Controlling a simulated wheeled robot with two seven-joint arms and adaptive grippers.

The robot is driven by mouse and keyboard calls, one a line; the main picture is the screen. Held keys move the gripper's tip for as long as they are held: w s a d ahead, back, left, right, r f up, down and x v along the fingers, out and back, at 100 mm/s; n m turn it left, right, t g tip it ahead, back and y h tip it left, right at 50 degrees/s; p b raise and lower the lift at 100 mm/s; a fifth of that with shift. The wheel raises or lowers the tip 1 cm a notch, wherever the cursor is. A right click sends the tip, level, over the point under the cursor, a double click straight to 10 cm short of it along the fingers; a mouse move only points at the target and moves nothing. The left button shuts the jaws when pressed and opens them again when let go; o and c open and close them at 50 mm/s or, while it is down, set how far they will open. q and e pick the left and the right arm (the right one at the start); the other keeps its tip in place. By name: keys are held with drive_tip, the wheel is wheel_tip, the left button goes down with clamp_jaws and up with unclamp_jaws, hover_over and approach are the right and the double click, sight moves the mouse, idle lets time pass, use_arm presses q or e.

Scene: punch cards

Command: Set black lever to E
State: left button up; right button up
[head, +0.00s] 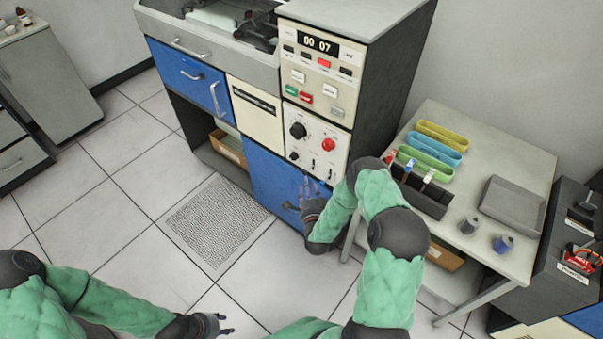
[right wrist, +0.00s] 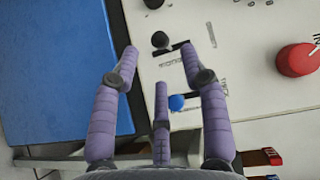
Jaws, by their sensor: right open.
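The cream control panel (head: 316,138) has small levers in slots along its lower edge. In the right wrist view the black lever (right wrist: 160,40) is a round black knob at the left end of a short dark slot. A blue-knobbed lever (right wrist: 177,102) sits in a slot below it in that view. The letter markings are too small to read. My right gripper (right wrist: 160,62) is open, its purple fingers spread around the black lever's area without visible contact. In the head view it (head: 309,187) is just below the panel. My left gripper (head: 219,323) is open and empty, low over the floor.
A red knob (right wrist: 298,60) and another black knob (right wrist: 153,4) are on the same panel. A blue drawer front (head: 270,180) lies under it. To the right is a table (head: 480,140) with coloured trays and a black holder (head: 420,193). Tiled floor is free at left.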

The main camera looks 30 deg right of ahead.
sight(305, 175)
drive_tip(key=b+x, duration=0.1)
drive_tip(key=x, duration=0.6)
drive_tip(key=shift+w, duration=0.25)
